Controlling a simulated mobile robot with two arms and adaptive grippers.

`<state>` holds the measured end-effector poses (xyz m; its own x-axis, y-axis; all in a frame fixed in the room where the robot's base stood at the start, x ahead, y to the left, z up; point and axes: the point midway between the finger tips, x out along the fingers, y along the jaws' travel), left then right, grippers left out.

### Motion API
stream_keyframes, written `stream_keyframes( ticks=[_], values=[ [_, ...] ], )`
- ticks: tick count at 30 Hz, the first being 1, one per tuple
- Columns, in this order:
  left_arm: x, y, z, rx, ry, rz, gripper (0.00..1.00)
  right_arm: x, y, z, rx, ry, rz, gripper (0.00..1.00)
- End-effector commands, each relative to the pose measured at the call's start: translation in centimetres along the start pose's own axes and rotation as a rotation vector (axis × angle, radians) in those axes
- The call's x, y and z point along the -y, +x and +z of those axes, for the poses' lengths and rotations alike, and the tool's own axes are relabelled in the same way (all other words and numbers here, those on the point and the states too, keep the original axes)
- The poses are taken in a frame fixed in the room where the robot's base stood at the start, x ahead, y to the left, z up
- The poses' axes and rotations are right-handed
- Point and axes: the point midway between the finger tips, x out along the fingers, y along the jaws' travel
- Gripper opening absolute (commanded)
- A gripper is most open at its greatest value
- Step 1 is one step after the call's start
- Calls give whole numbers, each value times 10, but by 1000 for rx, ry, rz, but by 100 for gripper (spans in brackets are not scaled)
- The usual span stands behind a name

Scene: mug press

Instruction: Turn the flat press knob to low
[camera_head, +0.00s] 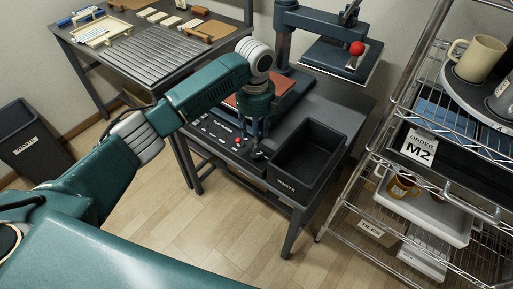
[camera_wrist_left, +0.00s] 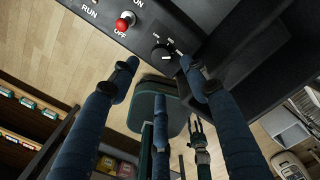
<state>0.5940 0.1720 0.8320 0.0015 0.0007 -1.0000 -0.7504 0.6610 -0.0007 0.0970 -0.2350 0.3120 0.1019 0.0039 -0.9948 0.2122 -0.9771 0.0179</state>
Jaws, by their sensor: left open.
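The black knob (camera_wrist_left: 161,53) sits on the dark control panel (camera_wrist_left: 200,15), with a pale pointer mark and small white labels around it that are too small to read surely. In the left wrist view my left gripper (camera_wrist_left: 159,65) is open, one finger on each side of the knob and apart from it. In the head view the left gripper (camera_head: 257,142) points down over the panel's right part, beside the black bin; its fingers partly hide the knob. A dark, fingered shape (camera_wrist_left: 199,138) low in the wrist view looks like my right gripper; its opening is unclear.
A red switch (camera_wrist_left: 125,21) marked OFF is left of the knob. The black waste bin (camera_head: 307,157) stands close to the right of the gripper. The press with a red-ball lever (camera_head: 357,48) is behind. A wire shelf (camera_head: 385,165) bounds the right.

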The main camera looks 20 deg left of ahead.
Motion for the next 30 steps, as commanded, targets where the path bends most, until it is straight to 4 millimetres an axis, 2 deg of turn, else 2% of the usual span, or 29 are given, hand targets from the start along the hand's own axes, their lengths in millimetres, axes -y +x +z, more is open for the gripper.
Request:
stream_keyframes(
  ticks=[1,3,6,9,12,17,24,26,30],
  values=[
    [-1,11,0,-2,-2,4,46,2,-2,13,19,0,-2,44],
    [-1,25,-1,-3,-3,4,46,4,-3,25,36,0,-4,44],
    [-1,44,0,-2,-3,3,46,5,-4,32,45,0,-5,44],
    [-1,60,-1,-2,-3,3,46,4,-5,27,38,0,-4,44],
    [0,70,0,-2,-3,1,46,1,-4,12,18,0,-2,44],
    [0,79,0,0,-3,0,46,-1,-4,-8,-14,-1,1,44],
    [0,80,0,0,-2,0,46,0,-4,-2,-4,-1,0,44],
    [0,80,0,0,-3,0,38,0,-4,2,2,-1,0,44],
    [0,80,0,0,-3,0,11,2,-4,11,15,-1,-2,44]
  ],
)
